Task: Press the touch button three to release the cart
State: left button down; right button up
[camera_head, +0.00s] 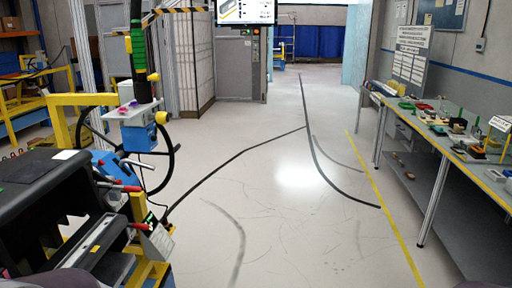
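A yellow-framed cart or fixture (152,272) stands at the lower left and carries a large black dashboard-like module (40,185). A small white panel (158,240) with a dark, green-lit top sits at its right side. Behind it, a white plate (135,113) with small red and purple parts sits above a blue box (140,138). I cannot tell which of these, if any, is touch button three; no number is readable. Neither gripper is clearly visible. Dark shapes cut by the bottom edge at left and right may be parts of my arms.
A long workbench (440,135) with tools and small parts runs along the right wall. A yellow floor line (385,210) runs beside it. Black cable-like strips (315,150) lie on the open grey floor. A screen (245,12) hangs at the back.

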aim_at(162, 117)
jog(key=i+l+u, duration=0.1)
jog(key=i+u, duration=0.15)
jog(key=i, duration=0.25)
jog(key=i+l+u, duration=0.25)
jog(key=i, duration=0.3)
jog(key=i+l+u, duration=0.25)
jog(key=i, duration=0.25)
jog(key=i+l+u, duration=0.6)
jog(key=i+l, duration=0.15)
jog(key=i+l+u, duration=0.35)
jog(key=l, duration=0.15)
